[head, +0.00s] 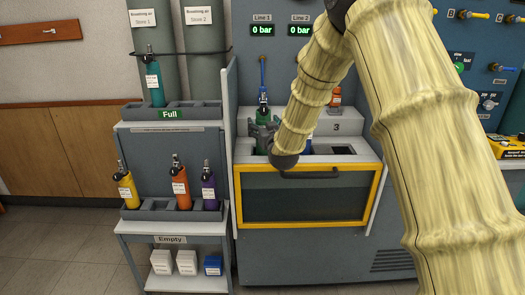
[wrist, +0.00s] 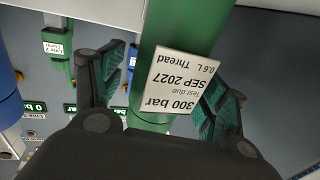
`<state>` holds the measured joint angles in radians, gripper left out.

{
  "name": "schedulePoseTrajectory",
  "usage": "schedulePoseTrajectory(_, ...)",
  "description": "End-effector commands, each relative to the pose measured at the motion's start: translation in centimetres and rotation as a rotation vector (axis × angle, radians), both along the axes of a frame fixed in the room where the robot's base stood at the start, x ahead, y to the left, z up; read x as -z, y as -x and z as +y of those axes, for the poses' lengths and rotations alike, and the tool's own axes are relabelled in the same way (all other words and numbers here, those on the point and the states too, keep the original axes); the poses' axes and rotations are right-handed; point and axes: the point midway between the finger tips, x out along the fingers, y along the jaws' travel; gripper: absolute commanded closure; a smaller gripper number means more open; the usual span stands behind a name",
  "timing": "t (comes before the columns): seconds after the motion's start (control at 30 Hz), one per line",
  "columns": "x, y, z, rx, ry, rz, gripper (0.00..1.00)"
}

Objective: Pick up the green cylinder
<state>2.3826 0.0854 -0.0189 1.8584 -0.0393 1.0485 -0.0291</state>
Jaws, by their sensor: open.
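The green cylinder (head: 263,116) stands upright in the left part of the bench behind the yellow-framed window. My gripper (head: 264,136) is at it, and my arm's wrist partly hides this area. In the wrist view the green cylinder (wrist: 175,28) passes between the two open fingers of my gripper (wrist: 168,82). Its white label reads 300 bar, SEP 2027, 0.6 L Thread, and appears upside down. The fingers stand on either side of the body; I cannot tell whether either one touches it. A teal-green cylinder (head: 155,82) also stands on the shelf marked Full.
The bench's yellow-framed window (head: 305,200) is just below my gripper. An orange cylinder (head: 335,95) stands behind, near the number 3. The rack at left holds yellow (head: 127,188), orange (head: 180,187) and purple (head: 208,189) cylinders above the Empty sign. A light panel edge stands left of the bench.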

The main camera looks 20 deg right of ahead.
Motion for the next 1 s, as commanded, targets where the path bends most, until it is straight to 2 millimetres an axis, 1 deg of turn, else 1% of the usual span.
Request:
schedulePoseTrajectory(0.13, 0.0, 0.0, 0.1, -0.001, 0.0, 0.0, 0.26)
schedulePoseTrajectory(0.17, 0.0, 0.0, 0.1, -0.001, 0.0, 0.0, 0.28)
schedulePoseTrajectory(0.2, 0.0, 0.0, 0.1, -0.001, 0.0, 0.0, 0.35)
schedulePoseTrajectory(0.37, 0.0, 0.0, 0.1, -0.001, 0.0, 0.0, 0.65)
schedulePoseTrajectory(0.4, 0.0, 0.0, 0.1, -0.001, 0.0, 0.0, 0.72)
schedulePoseTrajectory(0.47, 0.0, 0.0, 0.1, -0.001, 0.0, 0.0, 0.83)
schedulePoseTrajectory(0.5, -0.3, -0.1, 0.1, -0.001, 0.0, -0.005, 0.86)
schedulePoseTrajectory(0.77, -0.5, -0.1, 0.1, -0.001, 0.0, -0.004, 0.86)
schedulePoseTrajectory(0.87, -1.0, -0.1, 0.1, -0.001, 0.0, -0.005, 0.86)
schedulePoseTrajectory(1.0, -2.6, -0.1, 0.1, -0.001, 0.0, -0.006, 0.86)
